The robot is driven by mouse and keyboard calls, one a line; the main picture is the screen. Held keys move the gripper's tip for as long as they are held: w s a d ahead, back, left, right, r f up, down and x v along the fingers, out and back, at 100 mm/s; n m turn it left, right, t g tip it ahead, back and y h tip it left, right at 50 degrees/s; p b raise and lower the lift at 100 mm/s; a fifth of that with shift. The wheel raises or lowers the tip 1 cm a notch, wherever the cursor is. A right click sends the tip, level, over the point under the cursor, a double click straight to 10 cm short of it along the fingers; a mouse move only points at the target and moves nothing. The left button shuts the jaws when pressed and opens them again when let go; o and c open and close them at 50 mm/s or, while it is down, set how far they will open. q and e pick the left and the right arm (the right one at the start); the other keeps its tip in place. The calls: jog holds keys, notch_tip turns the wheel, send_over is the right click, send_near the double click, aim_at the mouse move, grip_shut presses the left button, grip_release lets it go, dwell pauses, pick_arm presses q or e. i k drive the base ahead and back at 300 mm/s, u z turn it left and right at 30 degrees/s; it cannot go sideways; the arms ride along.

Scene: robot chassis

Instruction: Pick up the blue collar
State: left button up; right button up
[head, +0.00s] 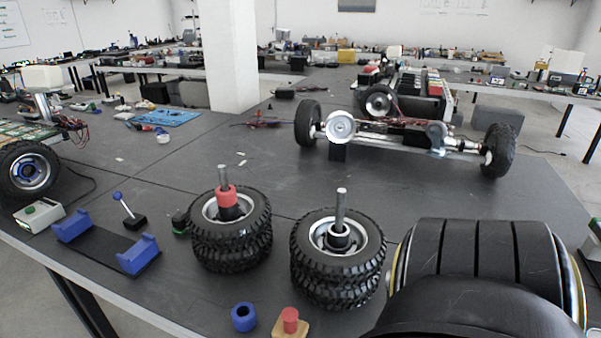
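The blue collar (244,318) is a short blue ring with a dark hole. It lies on the dark table near the front edge, at the bottom centre-left of the head view. It stands apart from the two tyre stacks behind it and just left of a red knob on a wooden block (290,325). A similar red collar (227,198) sits around the metal post of the left tyre stack. Neither of my grippers shows in the head view.
The left tyre stack (232,248) and right tyre stack (336,275) have upright metal posts. A blue cradle (138,253), a blue-knobbed lever (130,212) and a green-button box (39,215) stand at left. A wheeled chassis (400,140) is behind. A large black rounded body fills the lower right.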

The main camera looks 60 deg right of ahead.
aim_at(246, 324)
jog(key=k, duration=0.6)
jog(key=z, duration=1.95)
jog(key=i, duration=0.5)
